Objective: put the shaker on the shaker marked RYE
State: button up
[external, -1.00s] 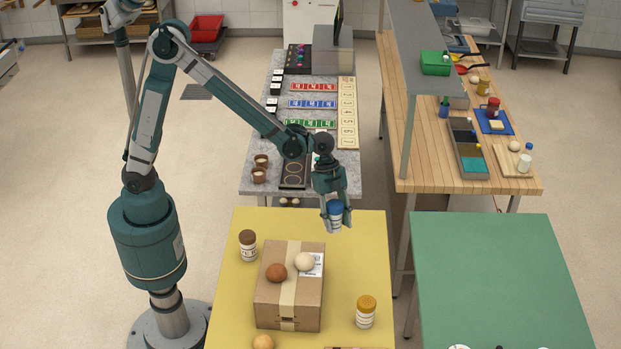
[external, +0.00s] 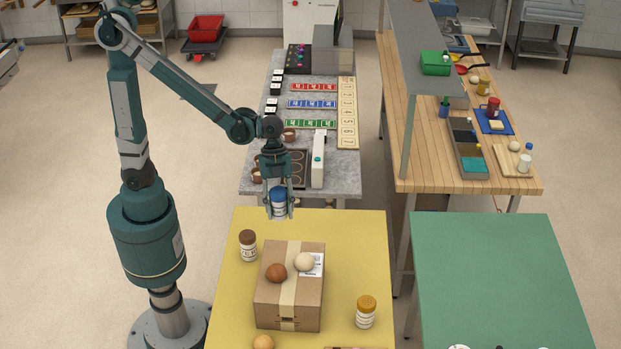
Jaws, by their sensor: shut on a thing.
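My gripper (external: 279,212) is shut on a white shaker with a blue lid (external: 279,203). It holds the shaker upright in the air, around the far edge of the yellow table. A shaker with a brown lid (external: 248,246) stands on the yellow table, in front of and to the left of the held one. A shaker with an orange-yellow lid (external: 366,312) stands on the same table to the right of the box. The lettering on the shakers is too small to read, so I cannot tell which is marked RYE.
A cardboard box (external: 290,311) with a brown egg (external: 276,273) and a pale egg (external: 304,262) on top stands on the yellow table (external: 350,232). Another egg (external: 263,342) lies at the near edge. The green table (external: 500,280) is mostly clear.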

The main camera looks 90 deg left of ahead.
jog(key=s+r+m, duration=0.1)
jog(key=s+m, duration=0.1)
jog(key=s, duration=1.1)
jog(key=shift+d+g+p, duration=0.3)
jog(key=shift+p, duration=0.1)
send_over(246, 239)
jog(key=shift+a+f+b, duration=0.1)
jog(key=shift+f+b, duration=0.35)
jog(key=shift+f, duration=2.45)
jog(key=shift+f, duration=0.1)
jog(key=shift+f+b, duration=0.4)
jog(key=shift+f, duration=1.6)
jog(key=shift+f, duration=0.2)
jog(key=o, duration=1)
